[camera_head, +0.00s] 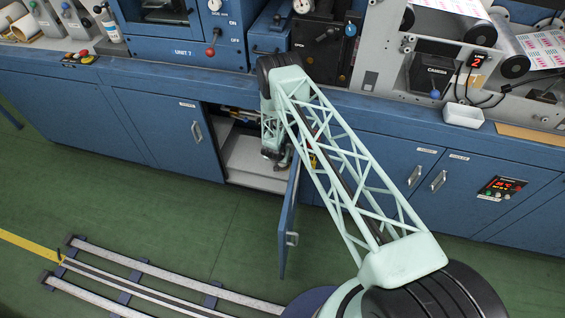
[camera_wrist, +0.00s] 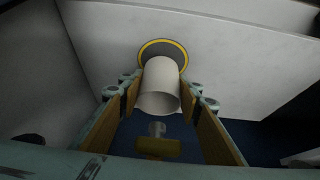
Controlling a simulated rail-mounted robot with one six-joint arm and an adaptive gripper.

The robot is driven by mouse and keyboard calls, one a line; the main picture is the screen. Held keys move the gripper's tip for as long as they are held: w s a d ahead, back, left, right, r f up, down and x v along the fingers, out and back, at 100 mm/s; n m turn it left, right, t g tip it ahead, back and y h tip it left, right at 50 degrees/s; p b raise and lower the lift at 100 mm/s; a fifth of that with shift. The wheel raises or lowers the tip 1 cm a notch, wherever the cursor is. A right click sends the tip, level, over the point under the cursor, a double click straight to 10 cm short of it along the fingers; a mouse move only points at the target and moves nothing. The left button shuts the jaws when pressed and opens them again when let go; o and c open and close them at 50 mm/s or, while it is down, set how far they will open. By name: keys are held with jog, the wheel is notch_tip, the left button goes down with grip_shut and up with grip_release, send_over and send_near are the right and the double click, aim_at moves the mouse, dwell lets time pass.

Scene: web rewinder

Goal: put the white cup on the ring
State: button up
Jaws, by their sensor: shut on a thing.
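The white cup (camera_wrist: 158,100) is between the fingers of my gripper (camera_wrist: 163,88) in the wrist view, and the gripper is shut on it. The cup's rim faces down the picture, and its far end overlaps the ring (camera_wrist: 163,45). The ring is a dark grey disc with a yellow edge on a pale surface. The cup hides its lower middle, and I cannot tell whether the cup touches it. In the head view my gripper (camera_head: 273,152) is in the open cabinet; the cup and ring cannot be made out there.
The open blue cabinet door (camera_head: 289,218) stands close to the right of my gripper in the head view. The pale cabinet floor (camera_head: 250,165) shows to the left. A yellow-handled fitting (camera_wrist: 158,146) shows low between the fingers in the wrist view.

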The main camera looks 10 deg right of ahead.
jog(key=shift+w+f, duration=0.1)
jog(key=shift+f, duration=0.7)
jog(key=shift+f, duration=0.15)
jog(key=o, duration=0.9)
jog(key=shift+b, duration=0.3)
jog(key=shift+a+r+p, duration=0.1)
jog(key=shift+r+p, duration=0.25)
jog(key=shift+r, duration=0.25)
jog(key=shift+p+v, duration=1)
jog(key=shift+v, duration=4.6)
jog(key=shift+f, duration=0.1)
